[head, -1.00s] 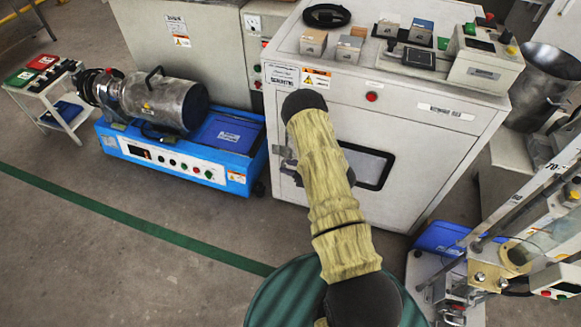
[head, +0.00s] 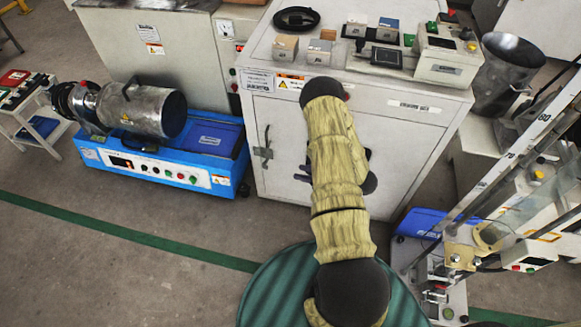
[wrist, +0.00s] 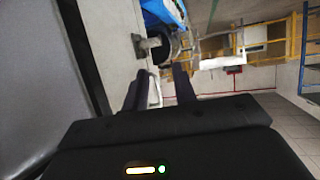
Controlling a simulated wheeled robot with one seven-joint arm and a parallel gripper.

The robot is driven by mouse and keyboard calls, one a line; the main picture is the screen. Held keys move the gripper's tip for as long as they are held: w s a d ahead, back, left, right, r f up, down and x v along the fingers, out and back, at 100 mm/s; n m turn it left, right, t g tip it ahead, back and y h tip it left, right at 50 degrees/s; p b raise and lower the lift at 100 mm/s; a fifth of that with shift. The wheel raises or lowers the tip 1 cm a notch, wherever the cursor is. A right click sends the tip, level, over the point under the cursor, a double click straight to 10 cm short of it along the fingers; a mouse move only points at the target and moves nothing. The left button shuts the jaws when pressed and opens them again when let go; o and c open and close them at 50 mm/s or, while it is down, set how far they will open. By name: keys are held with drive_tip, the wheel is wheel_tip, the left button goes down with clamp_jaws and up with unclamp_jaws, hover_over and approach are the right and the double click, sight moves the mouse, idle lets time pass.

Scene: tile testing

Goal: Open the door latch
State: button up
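The white cabinet's door (head: 283,120) has a grey metal latch (head: 264,150) near its left edge. In the head view the latch is in plain sight, to the left of my arm. In the wrist view the door surface runs down the left, and a grey fitting that looks like the latch (wrist: 148,46) stands out ahead of the fingers. My gripper (wrist: 159,88) shows there as two dark fingers, spread apart. A pale loop-like piece shows between them; I cannot tell whether they touch it. In the head view my arm hides most of the gripper.
A blue machine (head: 155,170) with a metal cylinder stands left of the cabinet. Sample blocks and a control box (head: 447,60) sit on the cabinet top. A metal frame (head: 490,190) stands close on the right. The floor at front left is clear.

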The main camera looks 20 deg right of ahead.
drive_tip(key=v, duration=0.4)
drive_tip(key=shift+p, duration=0.3)
